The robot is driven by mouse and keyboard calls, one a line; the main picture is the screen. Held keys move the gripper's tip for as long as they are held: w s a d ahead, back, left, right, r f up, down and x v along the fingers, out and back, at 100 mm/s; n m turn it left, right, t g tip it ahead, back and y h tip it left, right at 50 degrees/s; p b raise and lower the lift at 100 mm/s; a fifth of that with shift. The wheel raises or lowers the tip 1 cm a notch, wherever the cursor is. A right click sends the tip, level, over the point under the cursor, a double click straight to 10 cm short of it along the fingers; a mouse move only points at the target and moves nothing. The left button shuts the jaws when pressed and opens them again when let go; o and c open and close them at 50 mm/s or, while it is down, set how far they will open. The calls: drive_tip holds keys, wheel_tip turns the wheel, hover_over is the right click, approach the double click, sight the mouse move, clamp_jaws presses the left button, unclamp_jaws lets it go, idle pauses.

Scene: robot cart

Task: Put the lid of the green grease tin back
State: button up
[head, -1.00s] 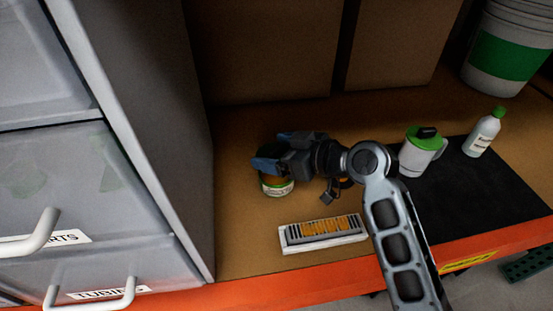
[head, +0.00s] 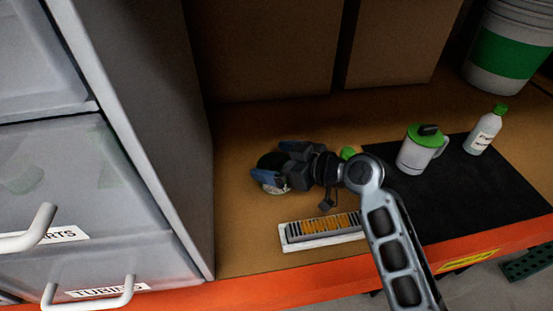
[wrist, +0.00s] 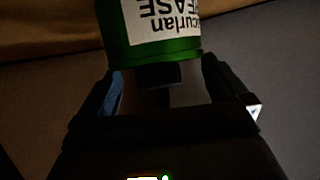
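The green grease tin (head: 271,187) stands on the shelf at the left, partly hidden by my gripper. In the wrist view the tin (wrist: 170,22) is green with a white label whose text is upside down. A dark round top shows between my fingers in the head view; I cannot tell whether it is the lid or the tin's shaded top. My gripper (head: 277,165) is at the tin's top, fingers wide apart on either side. Whether they press on anything is unclear. A bright green thing (head: 348,152) shows behind my arm, too covered to identify.
A vented box with orange slats (head: 322,230) lies near the orange front edge. A green-lidded mug (head: 416,155) and white bottle (head: 484,133) stand at the right by a black mat (head: 480,190). A grey cabinet wall (head: 150,130) is close on the left, cartons (head: 260,55) behind.

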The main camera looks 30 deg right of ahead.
drive_tip(key=shift+r+p, duration=0.5)
drive_tip(key=b+v, duration=0.1)
drive_tip(key=v, duration=1.1)
drive_tip(key=shift+f, duration=0.25)
drive_tip(key=shift+d, duration=0.1)
